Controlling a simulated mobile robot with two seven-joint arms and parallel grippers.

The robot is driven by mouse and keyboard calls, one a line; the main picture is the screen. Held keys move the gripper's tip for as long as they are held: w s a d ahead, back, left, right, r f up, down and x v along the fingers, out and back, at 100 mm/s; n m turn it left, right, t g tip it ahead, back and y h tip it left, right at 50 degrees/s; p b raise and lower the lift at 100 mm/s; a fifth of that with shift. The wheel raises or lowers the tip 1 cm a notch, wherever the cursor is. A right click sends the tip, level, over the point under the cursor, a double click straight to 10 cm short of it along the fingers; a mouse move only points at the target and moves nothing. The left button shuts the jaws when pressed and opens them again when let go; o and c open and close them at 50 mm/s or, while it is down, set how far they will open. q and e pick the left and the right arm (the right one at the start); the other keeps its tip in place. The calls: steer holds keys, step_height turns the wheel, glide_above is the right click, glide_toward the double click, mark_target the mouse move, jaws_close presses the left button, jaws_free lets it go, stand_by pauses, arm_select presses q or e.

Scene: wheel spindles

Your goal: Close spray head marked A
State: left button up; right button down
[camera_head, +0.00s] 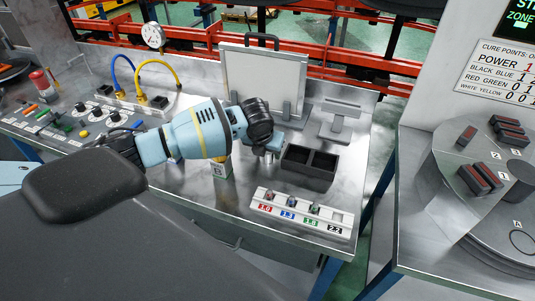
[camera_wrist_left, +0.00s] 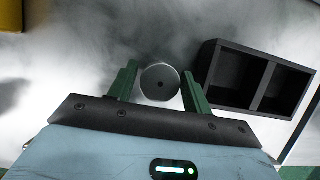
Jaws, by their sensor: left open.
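My left gripper (camera_head: 268,152) hangs over the metal bench, left of a black two-compartment box, with its fingers mostly hidden by the wrist in the head view. In the left wrist view its two green fingers (camera_wrist_left: 160,84) are apart. A round grey metal disc (camera_wrist_left: 160,81) with a small dark centre hole shows between them; I cannot tell whether either finger touches it. A small pale block (camera_head: 221,170) with a dark mark and a yellow part above stands left of the gripper, partly behind my arm. I cannot read an A there or identify the spray head surely. My right gripper is not in view.
The black box (camera_head: 308,167) is close right of the gripper and also shows in the left wrist view (camera_wrist_left: 226,75). A labelled rack (camera_head: 302,212) lies in front. A framed panel (camera_head: 262,80) stands behind. A turntable (camera_head: 455,185) with dark red-topped blocks is at right.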

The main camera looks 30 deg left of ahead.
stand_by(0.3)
arm_select(q)
steer(key=c, duration=0.7)
step_height(320, 180, up, 10)
steer(key=shift+f, duration=0.1)
stand_by(0.4)
